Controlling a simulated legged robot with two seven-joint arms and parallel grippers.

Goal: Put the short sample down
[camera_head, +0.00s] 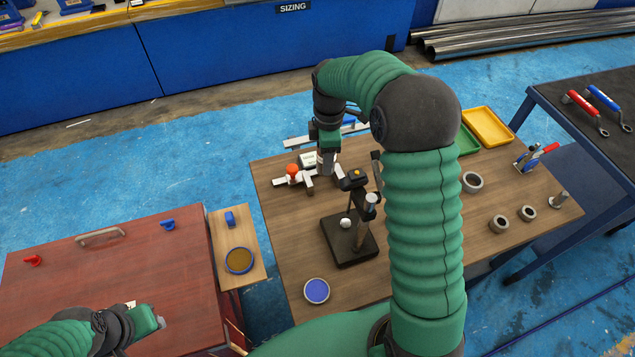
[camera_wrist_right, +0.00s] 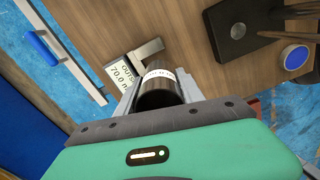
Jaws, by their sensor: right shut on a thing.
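The short sample is a dark tube with a white printed label (camera_wrist_right: 158,92). In the right wrist view it sits between the fingers of my right gripper (camera_head: 324,160), which is shut on it. In the head view the gripper points down over the back left of the wooden table (camera_head: 285,245), beside grey metal pieces and an orange-red part (camera_head: 292,171). Whether the tube touches the table cannot be told. A white card reading "70.0" (camera_wrist_right: 124,73) stands close by. My left gripper (camera_head: 160,322) is at lower left over the red-brown surface; its fingers are too small to judge.
A black-based gauge stand (camera_head: 350,243) is just in front of the right gripper. A blue disc (camera_head: 316,291) lies at the front edge. Grey rings (camera_head: 473,182), a yellow tray (camera_head: 488,127) and a toggle clamp (camera_head: 536,156) are to the right. Bare wood shows left of the stand.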

